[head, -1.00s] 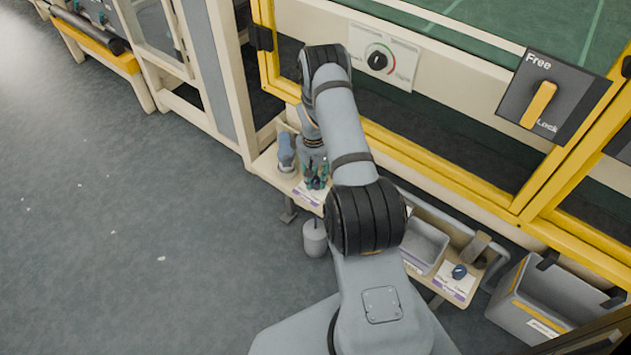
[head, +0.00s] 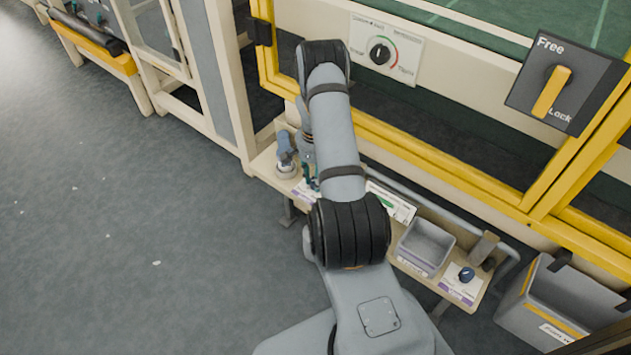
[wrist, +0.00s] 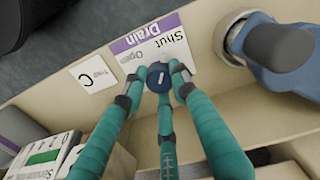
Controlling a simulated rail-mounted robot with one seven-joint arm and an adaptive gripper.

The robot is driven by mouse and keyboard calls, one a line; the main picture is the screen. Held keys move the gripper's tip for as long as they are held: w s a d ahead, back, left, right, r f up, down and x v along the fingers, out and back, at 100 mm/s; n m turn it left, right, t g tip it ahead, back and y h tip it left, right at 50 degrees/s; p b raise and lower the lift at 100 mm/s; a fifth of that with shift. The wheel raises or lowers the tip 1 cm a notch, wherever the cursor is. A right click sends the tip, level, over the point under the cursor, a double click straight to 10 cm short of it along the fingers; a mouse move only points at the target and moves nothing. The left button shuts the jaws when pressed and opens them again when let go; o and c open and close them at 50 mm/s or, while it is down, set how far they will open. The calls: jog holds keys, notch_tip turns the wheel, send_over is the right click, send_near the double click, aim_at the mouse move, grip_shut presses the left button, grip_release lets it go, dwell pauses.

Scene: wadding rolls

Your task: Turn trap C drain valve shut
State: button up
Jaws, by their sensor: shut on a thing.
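The trap C drain valve is a small dark blue round knob (wrist: 158,79) with a short white mark, in the wrist view. Its purple-headed plate (wrist: 160,45) reads "Drain", "Shut" and "Open", and a small "C" card (wrist: 91,77) sits beside it. My gripper (wrist: 160,71) has its teal fingers closed around the knob, two at the sides and one in front. In the head view my gripper (head: 311,181) is low at the bench's left part, partly behind my arm, and the knob is hidden there.
In the head view, a grey tray (head: 424,249) and another blue knob (head: 466,274) lie along the bench, under the yellow frame (head: 440,165).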

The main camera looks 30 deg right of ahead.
jog(key=shift+w+m+b, duration=0.1)
jog(key=shift+m+b, duration=0.3)
jog(key=shift+m, duration=0.6)
jog(key=o, duration=1.2)
jog(key=shift+c, duration=0.2)
notch_tip(320, 180, up, 12)
jog(key=shift+f, duration=0.1)
notch_tip(320, 180, down, 12)
jog(key=shift+r, duration=0.1)
